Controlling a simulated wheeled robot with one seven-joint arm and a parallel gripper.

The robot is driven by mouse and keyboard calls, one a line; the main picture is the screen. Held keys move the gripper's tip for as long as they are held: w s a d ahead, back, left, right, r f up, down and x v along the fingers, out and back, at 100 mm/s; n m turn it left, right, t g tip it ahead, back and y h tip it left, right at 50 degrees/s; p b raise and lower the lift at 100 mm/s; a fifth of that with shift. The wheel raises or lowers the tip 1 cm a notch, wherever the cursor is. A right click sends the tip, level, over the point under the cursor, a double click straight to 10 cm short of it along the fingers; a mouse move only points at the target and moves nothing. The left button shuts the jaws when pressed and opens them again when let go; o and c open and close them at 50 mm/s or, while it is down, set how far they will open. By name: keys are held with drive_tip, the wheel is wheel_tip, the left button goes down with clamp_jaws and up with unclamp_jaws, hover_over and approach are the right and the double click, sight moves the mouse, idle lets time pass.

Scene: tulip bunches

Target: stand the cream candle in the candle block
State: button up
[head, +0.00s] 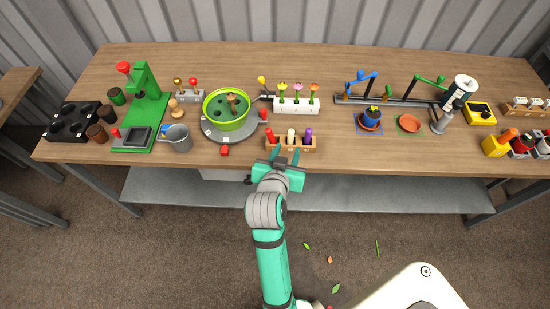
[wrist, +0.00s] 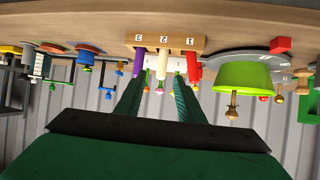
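The candle block (head: 290,148) is a light wooden block near the table's front edge. A red candle, the cream candle (head: 291,135) and a purple candle stand in a row at it. The cream candle is in the middle and looks upright in the block. The wrist view shows the block (wrist: 170,41) upside down, with number labels, and the cream candle (wrist: 162,66) between red and purple. My gripper (head: 285,154) is in front of the block. In the wrist view its fingers (wrist: 159,78) are apart, with the cream candle showing between them and nothing visibly held.
A red candle (head: 269,135) and a purple candle (head: 308,136) stand close on either side. A green bowl (head: 227,108) on a grey turntable is to the left. A white planter (head: 296,106) with flowers stands behind. Bare table lies to the right of the block.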

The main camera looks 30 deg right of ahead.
drive_tip(key=s+a+f+n+t+y, duration=0.25)
drive_tip(key=s+a+f, duration=0.2)
drive_tip(key=a, duration=0.35)
drive_tip(key=s+a+f+n+t+y, duration=0.2)
drive_tip(key=s+a+f+n, duration=0.25)
drive_tip(key=a, duration=0.45)
drive_tip(key=s+a+r+n+t+y, duration=0.1)
drive_tip(key=s+a, duration=0.3)
drive_tip(key=s, duration=0.4)
drive_tip(key=s+a+r+t+y, duration=0.1)
drive_tip(key=s+a+r+y, duration=0.1)
drive_tip(key=s+a, duration=0.3)
drive_tip(key=s+y, duration=0.1)
drive_tip(key=s, duration=0.2)
drive_tip(key=shift+r+n, duration=0.35)
drive_tip(key=shift+n, duration=0.05)
